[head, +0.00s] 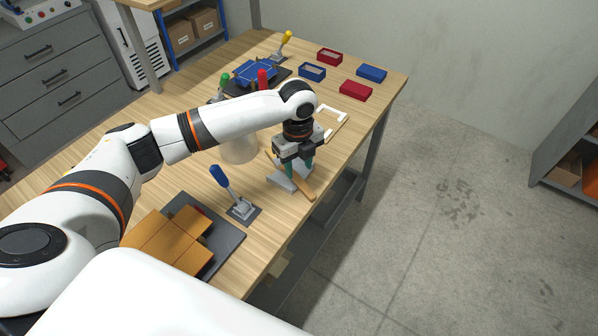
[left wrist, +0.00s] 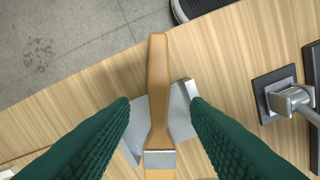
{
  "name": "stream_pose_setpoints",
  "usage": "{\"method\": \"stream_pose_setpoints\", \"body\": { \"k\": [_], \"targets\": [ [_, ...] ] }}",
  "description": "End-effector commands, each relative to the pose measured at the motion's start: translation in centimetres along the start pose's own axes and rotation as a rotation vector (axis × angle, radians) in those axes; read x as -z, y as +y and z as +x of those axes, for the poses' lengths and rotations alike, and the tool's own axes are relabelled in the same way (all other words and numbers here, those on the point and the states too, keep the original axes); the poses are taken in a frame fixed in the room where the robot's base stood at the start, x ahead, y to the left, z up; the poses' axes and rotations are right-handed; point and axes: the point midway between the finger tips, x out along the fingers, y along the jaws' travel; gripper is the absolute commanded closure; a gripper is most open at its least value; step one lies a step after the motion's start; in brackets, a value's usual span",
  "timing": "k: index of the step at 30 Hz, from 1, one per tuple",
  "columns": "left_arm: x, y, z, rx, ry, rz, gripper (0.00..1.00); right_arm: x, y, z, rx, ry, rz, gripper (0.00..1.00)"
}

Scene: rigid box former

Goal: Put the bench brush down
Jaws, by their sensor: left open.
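The bench brush has a wooden handle (head: 304,190) and lies near the table's right edge. In the left wrist view its handle (left wrist: 158,75) runs upright in the picture and widens to a pale metal band at the bottom. It lies across a grey angled holder (head: 279,179), which also shows on both sides of the handle in the left wrist view (left wrist: 181,115). My left gripper (head: 300,168) is open directly above the brush, its green fingers on either side of the handle with gaps visible. The bristles are hidden. My right gripper is not in view.
A blue-handled clamp (head: 222,180) and a dark plate (head: 228,243) with an orange-brown flat box (head: 165,238) stand nearer on the table (head: 262,238). Red and blue small boxes (head: 356,91), a blue former (head: 256,73) and a yellow-handled clamp (head: 285,40) are farther back.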

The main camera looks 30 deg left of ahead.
Motion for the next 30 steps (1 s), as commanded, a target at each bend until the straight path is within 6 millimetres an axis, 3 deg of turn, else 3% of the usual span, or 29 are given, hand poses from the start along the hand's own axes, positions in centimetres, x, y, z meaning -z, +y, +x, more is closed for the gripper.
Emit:
{"method": "stream_pose_setpoints", "body": {
  "k": [6, 12, 18, 30],
  "targets": [
    [0.1, 0.1, -5.0, -0.005, 0.002, 0.0, 0.57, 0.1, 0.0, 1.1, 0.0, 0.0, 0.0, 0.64],
    [0.0, 0.1, -8.3, -0.004, 0.0, -0.001, 0.57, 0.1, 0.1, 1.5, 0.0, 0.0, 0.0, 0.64],
    [0.0, 0.1, -9.6, -0.002, 0.0, -0.002, 0.57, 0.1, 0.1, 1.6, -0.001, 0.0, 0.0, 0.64],
    [0.0, 0.1, -9.6, -0.001, -0.001, -0.002, 0.57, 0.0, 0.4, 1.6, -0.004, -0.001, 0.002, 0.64]
  ]
}}
